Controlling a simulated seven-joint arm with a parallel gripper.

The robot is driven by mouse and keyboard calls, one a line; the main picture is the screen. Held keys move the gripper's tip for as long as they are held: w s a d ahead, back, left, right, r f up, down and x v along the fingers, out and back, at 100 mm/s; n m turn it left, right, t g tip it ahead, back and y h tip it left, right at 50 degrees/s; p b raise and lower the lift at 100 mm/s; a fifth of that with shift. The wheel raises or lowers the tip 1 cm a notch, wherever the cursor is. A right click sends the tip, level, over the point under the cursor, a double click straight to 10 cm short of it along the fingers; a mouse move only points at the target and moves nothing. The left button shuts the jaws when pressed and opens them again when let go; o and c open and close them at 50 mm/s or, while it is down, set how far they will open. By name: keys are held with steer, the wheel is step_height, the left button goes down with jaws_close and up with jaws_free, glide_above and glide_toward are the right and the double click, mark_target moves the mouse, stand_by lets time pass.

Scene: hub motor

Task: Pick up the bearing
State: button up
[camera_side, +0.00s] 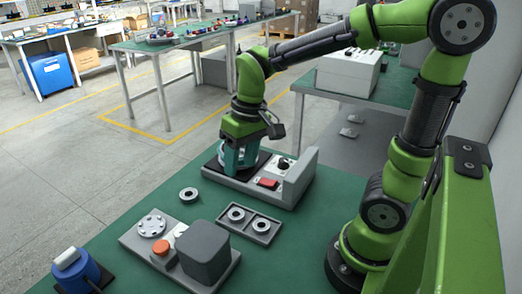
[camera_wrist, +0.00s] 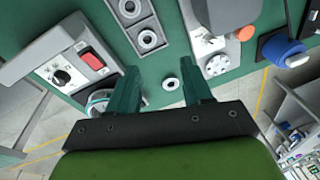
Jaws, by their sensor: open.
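A loose ring-shaped bearing (camera_side: 188,194) lies flat on the green table, left of a small grey tray (camera_side: 272,238). Two similar rings, one at the tray's left (camera_side: 236,213) and one at its right (camera_side: 261,225), sit in the tray. In the wrist view the loose bearing (camera_wrist: 171,84) shows between my teal fingers, farther off and untouched. My gripper (camera_wrist: 160,70) is open and empty. In the side view my gripper (camera_side: 237,170) points down over the left part of a grey switch unit, beyond the loose bearing. Its fingertips are hard to make out there.
The switch unit (camera_side: 296,180) has a red switch, a black knob and a raised block. A grey fixture (camera_side: 136,240) with a flanged disc, an orange button and a dark box stands in front. A blue cylinder (camera_side: 76,274) stands front left. Green tabletop is bare around the loose bearing.

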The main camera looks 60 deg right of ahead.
steer(key=w+d+f+n+g+h, duration=0.1)
steer(key=w+f+n+g, duration=0.1)
steer(key=w+f+g, duration=0.2)
steer(key=g, duration=0.2)
glide_above(255, 222)
steer(key=w, duration=0.2)
steer(key=shift+n, duration=0.3)
steer(key=f, duration=0.9)
steer(key=shift+s, duration=0.2)
steer(key=shift+x, duration=2.7)
steer(key=shift+w+d, duration=0.1)
steer(key=shift+w, duration=0.15)
steer(key=c, duration=0.8)
